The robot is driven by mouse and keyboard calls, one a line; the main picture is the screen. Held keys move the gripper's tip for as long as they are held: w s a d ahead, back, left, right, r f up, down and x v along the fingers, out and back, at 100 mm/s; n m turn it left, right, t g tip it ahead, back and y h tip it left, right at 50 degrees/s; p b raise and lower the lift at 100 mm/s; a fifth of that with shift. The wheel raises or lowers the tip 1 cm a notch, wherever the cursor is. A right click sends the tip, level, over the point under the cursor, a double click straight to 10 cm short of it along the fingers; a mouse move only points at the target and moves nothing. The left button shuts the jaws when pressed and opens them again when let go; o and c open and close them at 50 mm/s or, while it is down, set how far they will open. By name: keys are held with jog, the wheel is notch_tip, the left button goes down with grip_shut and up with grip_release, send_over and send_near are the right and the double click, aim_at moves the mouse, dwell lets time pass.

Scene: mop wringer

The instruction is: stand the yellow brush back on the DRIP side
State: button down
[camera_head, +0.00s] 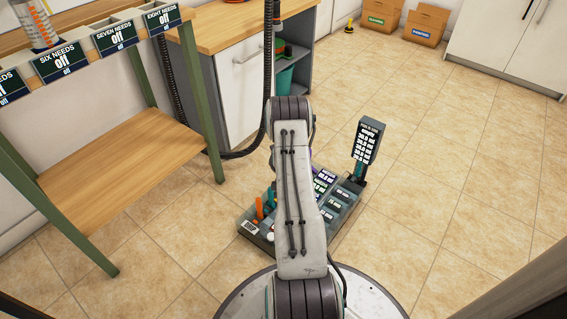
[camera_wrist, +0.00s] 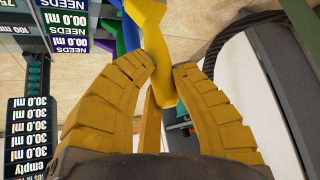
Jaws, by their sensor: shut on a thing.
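In the wrist view my gripper (camera_wrist: 163,78) has yellow ribbed fingers closed around a yellow piece, the yellow brush (camera_wrist: 152,38). The brush runs from between the fingertips up to the top edge of the picture, where it is cut off. Blue and green parts lie beside it. In the head view my own arm hides the gripper and the brush. A grey compartment caddy (camera_head: 343,212) stands on the floor behind my arm, with orange handles at its left. No label reading DRIP can be made out.
An upright sign with ml readings (camera_head: 369,142) rises at the caddy's back right; it also shows in the wrist view (camera_wrist: 30,130). A green-legged bench (camera_head: 120,160) stands left, a cabinet (camera_head: 240,90) behind. Tiled floor to the right is clear. A small yellow object (camera_head: 349,26) stands far back.

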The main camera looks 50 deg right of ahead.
jog(key=shift+f, duration=0.45)
jog(key=shift+f, duration=4.35)
jog(key=c, duration=1.1)
grip_release()
jog(key=shift+r, duration=0.1)
jog(key=v, duration=1.2)
jog(key=shift+d, duration=0.1)
